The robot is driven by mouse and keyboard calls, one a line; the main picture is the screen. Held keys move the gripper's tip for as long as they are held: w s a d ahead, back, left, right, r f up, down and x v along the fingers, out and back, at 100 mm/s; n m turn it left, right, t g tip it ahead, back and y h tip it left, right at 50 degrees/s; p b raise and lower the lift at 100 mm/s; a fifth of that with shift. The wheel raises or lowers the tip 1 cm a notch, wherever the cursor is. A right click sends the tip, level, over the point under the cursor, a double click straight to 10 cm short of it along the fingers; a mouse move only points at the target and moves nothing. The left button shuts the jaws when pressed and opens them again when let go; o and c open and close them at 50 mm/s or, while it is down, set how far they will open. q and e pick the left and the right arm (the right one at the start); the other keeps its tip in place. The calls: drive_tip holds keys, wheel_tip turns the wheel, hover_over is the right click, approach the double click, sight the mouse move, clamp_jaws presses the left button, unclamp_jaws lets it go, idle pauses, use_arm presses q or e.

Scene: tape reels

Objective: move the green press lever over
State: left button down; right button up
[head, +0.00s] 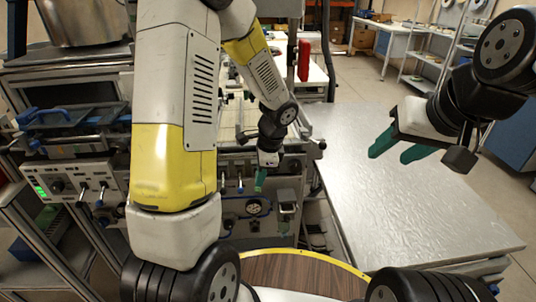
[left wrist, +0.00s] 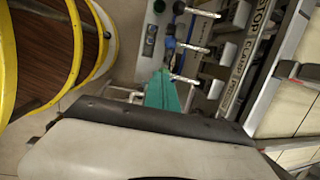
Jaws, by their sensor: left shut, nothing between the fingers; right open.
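My left gripper (head: 260,180) has shut teal fingers and points down in front of the machine's front panel. In the left wrist view its fingers (left wrist: 163,92) are together, their tips close to a metal lever (left wrist: 187,79) on the panel. I cannot tell whether they touch it. Two more metal levers, an upper one (left wrist: 203,13) and a middle one (left wrist: 193,47), stick out beside it. No lever shows clearly as green, and the teal fingers may hide part of one. My right gripper (head: 396,147) is open and empty above the metal table.
A grey metal table (head: 400,215) stands to the right. A control box with green lights (head: 75,188) sits at the left. A round wooden top with a yellow rim (head: 300,272) is in front. A red box (head: 304,60) hangs behind. My left arm hides part of the machine.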

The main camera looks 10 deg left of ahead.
use_arm(q)
drive_tip(key=shift+v, duration=0.8)
drive_tip(key=shift+w+a, duration=0.1)
drive_tip(key=shift+a, duration=0.05)
drive_tip(key=s+d+r, duration=0.4)
drive_tip(key=s+r, duration=0.2)
drive_tip(key=r, duration=0.6)
drive_tip(key=shift+d, duration=0.2)
